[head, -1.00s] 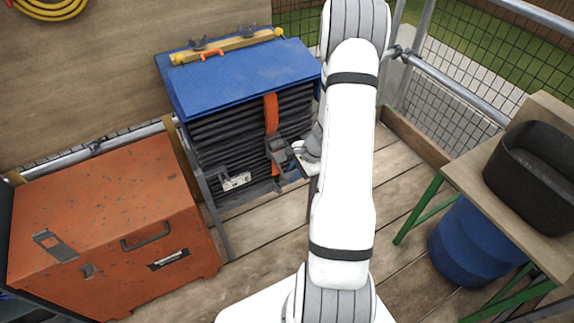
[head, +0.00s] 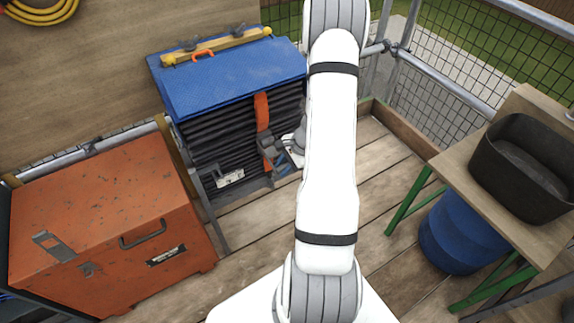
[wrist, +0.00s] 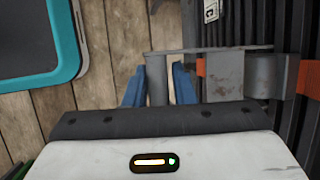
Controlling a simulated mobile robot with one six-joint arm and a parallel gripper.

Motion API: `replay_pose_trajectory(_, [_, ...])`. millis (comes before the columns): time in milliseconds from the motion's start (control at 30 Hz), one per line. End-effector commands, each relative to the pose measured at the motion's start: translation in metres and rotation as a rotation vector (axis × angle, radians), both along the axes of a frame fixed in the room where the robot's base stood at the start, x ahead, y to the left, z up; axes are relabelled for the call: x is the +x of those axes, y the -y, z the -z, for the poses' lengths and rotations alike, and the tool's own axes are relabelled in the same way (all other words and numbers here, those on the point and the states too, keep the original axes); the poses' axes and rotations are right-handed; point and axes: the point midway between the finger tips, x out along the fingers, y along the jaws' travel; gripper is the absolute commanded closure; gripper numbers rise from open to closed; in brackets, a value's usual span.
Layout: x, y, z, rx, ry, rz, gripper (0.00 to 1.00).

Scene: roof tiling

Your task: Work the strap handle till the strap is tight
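The orange strap (head: 262,112) runs down the front of the dark stack (head: 218,140) to a grey ratchet buckle (head: 268,150). In the wrist view, the buckle (wrist: 225,75) has orange webbing on both sides. A flat grey bar leads left from it to the strap handle's round grip (wrist: 157,82). In the head view, my gripper (head: 287,158) is at the buckle, partly hidden by my arm. Strap tension cannot be judged.
An orange chest (head: 95,220) stands left. A bench (head: 455,170) with a black tub (head: 525,165) and a blue drum (head: 460,235) stand right. Bare planks (head: 385,160) lie between.

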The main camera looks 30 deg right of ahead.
Motion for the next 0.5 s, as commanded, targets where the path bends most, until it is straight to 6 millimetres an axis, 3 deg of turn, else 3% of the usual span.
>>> replay_pose_trajectory(200, [-0.0013,0.0022,0.0005,-0.002,-0.001,0.003,0.59])
replay_pose_trajectory(500, [-0.0029,0.0051,-0.0035,-0.004,-0.001,0.006,0.59])
